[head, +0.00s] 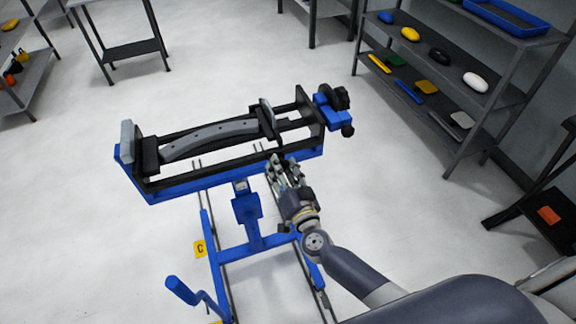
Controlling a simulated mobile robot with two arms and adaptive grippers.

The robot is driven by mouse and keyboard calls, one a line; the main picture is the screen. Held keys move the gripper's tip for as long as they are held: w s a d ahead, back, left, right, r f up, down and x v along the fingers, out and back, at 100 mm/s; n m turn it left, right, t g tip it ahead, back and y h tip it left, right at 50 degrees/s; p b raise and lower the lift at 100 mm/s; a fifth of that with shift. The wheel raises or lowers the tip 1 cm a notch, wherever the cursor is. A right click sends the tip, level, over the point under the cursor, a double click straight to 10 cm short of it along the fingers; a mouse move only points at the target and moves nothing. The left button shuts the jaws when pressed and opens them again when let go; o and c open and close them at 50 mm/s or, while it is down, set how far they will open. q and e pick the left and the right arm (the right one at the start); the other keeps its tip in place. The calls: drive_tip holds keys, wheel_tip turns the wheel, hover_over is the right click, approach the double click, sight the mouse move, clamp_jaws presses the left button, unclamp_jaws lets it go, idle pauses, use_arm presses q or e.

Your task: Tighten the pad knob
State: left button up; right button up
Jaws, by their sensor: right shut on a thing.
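A blue and black clamping stand (172,190) stands on the floor in the head view, with a curved grey part (215,134) lying between its black rails. An upright pad plate (267,118) crosses the rails near the right end of the curved part. My right gripper (279,163) is at the front rail, below the pad plate. It is shut on a small dark part there, apparently the pad knob, mostly hidden by the fingers. A black knob (340,97) on a blue block (328,115) is at the stand's right end, apart from my gripper. My left gripper is not in view.
A blue crank handle (183,291) sticks out at the stand's lower left. A shelf rack (480,116) with several coloured items stands at the right. Another shelf (28,85) is at the far left. The floor left of the stand is clear.

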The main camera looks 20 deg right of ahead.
drive_tip(key=m+b, duration=0.1)
drive_tip(key=m, duration=0.6)
drive_tip(key=m+b, duration=0.2)
drive_tip(key=m, duration=0.6)
drive_tip(key=m+b, duration=0.1)
drive_tip(key=m, duration=0.6)
drive_tip(key=shift+a+m, duration=0.3)
drive_tip(key=shift+m, duration=0.1)
drive_tip(key=m, duration=0.5)
drive_tip(key=shift+w+a+r+b, duration=0.1)
drive_tip(key=shift+w+r+b, duration=0.05)
drive_tip(key=shift+b, duration=0.2)
drive_tip(key=shift+m, duration=0.5)
drive_tip(key=o, duration=1.1)
drive_tip(key=shift+c, duration=0.2)
drive_tip(key=shift+f, duration=0.2)
